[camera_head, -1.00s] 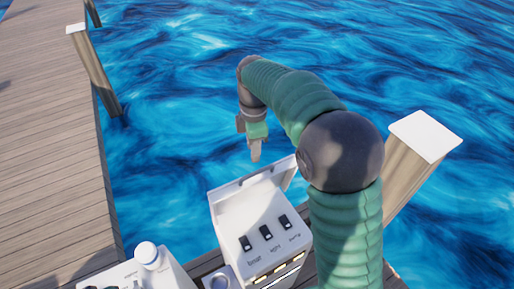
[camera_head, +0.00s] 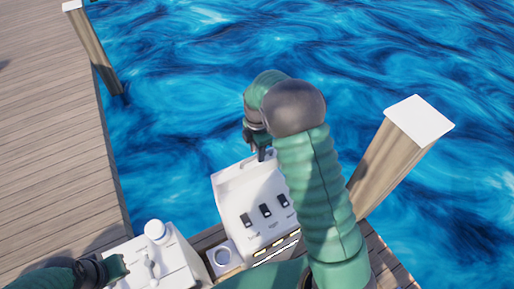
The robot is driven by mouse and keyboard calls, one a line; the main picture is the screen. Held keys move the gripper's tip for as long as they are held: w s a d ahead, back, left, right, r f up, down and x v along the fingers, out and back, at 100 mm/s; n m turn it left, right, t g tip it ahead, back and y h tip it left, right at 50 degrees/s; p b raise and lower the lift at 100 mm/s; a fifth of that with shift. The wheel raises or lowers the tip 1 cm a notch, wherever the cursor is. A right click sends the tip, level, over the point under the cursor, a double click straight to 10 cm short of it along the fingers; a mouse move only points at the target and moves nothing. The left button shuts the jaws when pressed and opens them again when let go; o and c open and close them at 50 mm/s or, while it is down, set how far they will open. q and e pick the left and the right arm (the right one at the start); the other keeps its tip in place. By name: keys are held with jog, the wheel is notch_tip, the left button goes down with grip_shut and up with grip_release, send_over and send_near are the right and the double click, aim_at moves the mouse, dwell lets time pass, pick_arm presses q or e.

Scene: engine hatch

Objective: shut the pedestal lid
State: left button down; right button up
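The white pedestal (camera_head: 238,204) with a row of black switches stands low in the middle of the view. Its raised lid (camera_head: 229,172) shows as a pale edge at the pedestal's far side, partly hidden by my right arm. My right gripper (camera_head: 262,154) points down at this far edge, close to the lid; I cannot tell whether it touches. Its fingers are small and dark, and their opening is unclear. My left gripper (camera_head: 118,266) is at the lower left, beside another white console, its fingers too small to read.
The white console (camera_head: 178,262) at lower left has a round white knob (camera_head: 155,230) and a lever. A white-capped post (camera_head: 420,119) stands at right. Wooden dock lies left, water beyond.

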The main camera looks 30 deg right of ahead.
jog(key=shift+f, duration=0.35)
grip_shut()
dwell(1.2)
